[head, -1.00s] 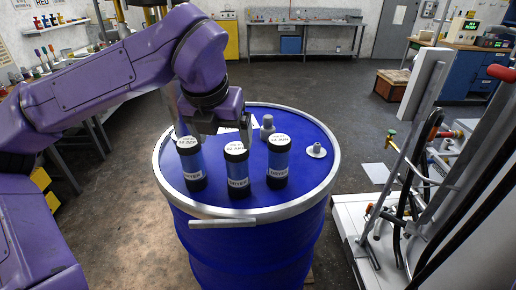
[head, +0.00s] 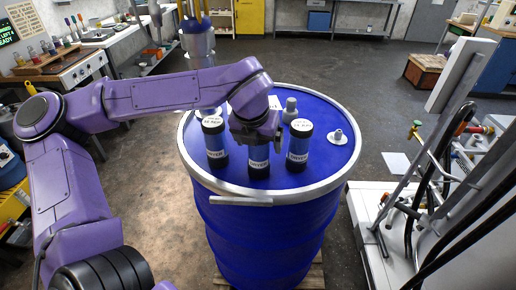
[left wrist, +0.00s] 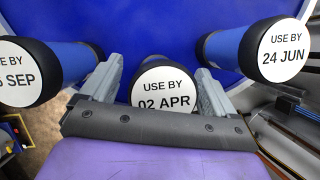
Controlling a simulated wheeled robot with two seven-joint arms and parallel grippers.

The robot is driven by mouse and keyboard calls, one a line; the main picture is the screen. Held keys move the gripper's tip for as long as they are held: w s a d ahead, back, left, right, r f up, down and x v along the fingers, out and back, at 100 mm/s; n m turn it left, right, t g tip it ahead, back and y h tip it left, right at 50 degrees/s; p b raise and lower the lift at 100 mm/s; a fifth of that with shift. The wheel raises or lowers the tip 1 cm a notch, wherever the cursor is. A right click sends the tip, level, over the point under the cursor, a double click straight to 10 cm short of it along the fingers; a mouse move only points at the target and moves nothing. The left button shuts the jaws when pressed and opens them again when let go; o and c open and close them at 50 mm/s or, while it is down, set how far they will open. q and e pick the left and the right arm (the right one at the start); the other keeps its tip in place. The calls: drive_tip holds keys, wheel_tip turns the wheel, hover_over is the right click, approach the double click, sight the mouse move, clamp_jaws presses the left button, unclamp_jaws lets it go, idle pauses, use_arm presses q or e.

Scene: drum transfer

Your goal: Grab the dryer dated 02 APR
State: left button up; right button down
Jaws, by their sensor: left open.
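Three blue dryers with black ends stand upright on the lid of a blue drum (head: 265,232). In the left wrist view, the middle dryer (left wrist: 165,91) reads "USE BY 02 APR", the right dryer (left wrist: 283,50) "24 JUN", and the left dryer (left wrist: 22,72) ends in "SEP", its day partly cut off. My left gripper (head: 256,135) is open above the middle dryer (head: 258,163) and hides its top in the head view. In the left wrist view its fingers (left wrist: 158,88) are on either side of the 02 APR dryer's top. My right gripper is not in view.
The left dryer (head: 215,145) and right dryer (head: 299,146) stand close on both sides of the gripper. A grey fitting (head: 290,110) and a small pale flanged piece (head: 337,138) are on the lid. A white cart with hoses (head: 372,225) stands right of the drum.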

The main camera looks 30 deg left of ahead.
use_arm(q)
drive_tip(key=shift+w, duration=0.2)
drive_tip(key=c, duration=1.2)
